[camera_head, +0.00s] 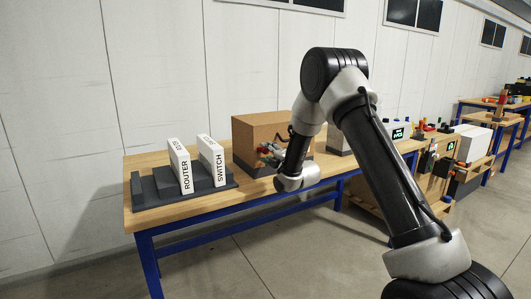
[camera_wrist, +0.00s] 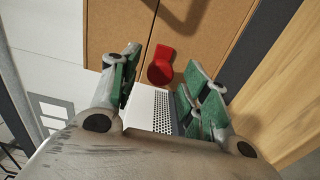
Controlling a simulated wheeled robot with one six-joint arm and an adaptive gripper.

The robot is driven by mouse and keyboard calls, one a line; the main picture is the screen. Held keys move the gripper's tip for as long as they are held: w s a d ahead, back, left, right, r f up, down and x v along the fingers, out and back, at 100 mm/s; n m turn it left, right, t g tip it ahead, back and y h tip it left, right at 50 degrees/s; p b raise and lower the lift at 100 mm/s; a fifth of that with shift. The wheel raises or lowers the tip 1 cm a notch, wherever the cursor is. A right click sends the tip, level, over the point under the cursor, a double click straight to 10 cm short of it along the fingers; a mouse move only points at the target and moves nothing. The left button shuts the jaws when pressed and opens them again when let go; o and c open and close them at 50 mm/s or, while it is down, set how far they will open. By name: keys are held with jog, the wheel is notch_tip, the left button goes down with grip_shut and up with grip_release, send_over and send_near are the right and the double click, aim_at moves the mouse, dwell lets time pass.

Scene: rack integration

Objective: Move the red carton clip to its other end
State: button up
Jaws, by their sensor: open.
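The brown carton (camera_head: 262,128) stands on the wooden workbench behind my gripper (camera_head: 268,155). In the wrist view the carton (camera_wrist: 205,25) shows as brown panels with a dark seam between them. The red clip (camera_wrist: 160,70) is on the carton near that seam, ahead of my gripper (camera_wrist: 164,64). My gripper is open, with its green-padded fingers to either side of the clip in the picture. Nothing shows held between them. I cannot tell whether a finger touches the clip. In the head view the arm and gripper cover part of the carton's front.
A pale item with a dark grille (camera_wrist: 162,112) shows between the fingers in the wrist view. Bare wooden bench top (camera_head: 240,188) lies in front of the carton.

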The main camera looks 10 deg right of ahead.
jog(key=shift+x, duration=1.2)
jog(key=shift+c, duration=0.5)
grip_shut()
jog(key=shift+w+d, duration=0.3)
jog(key=shift+d, duration=0.65)
jog(key=shift+w+d, duration=0.25)
jog(key=shift+d, duration=0.7)
jog(key=shift+o, duration=0.5)
grip_release()
jog(key=shift+d, duration=0.1)
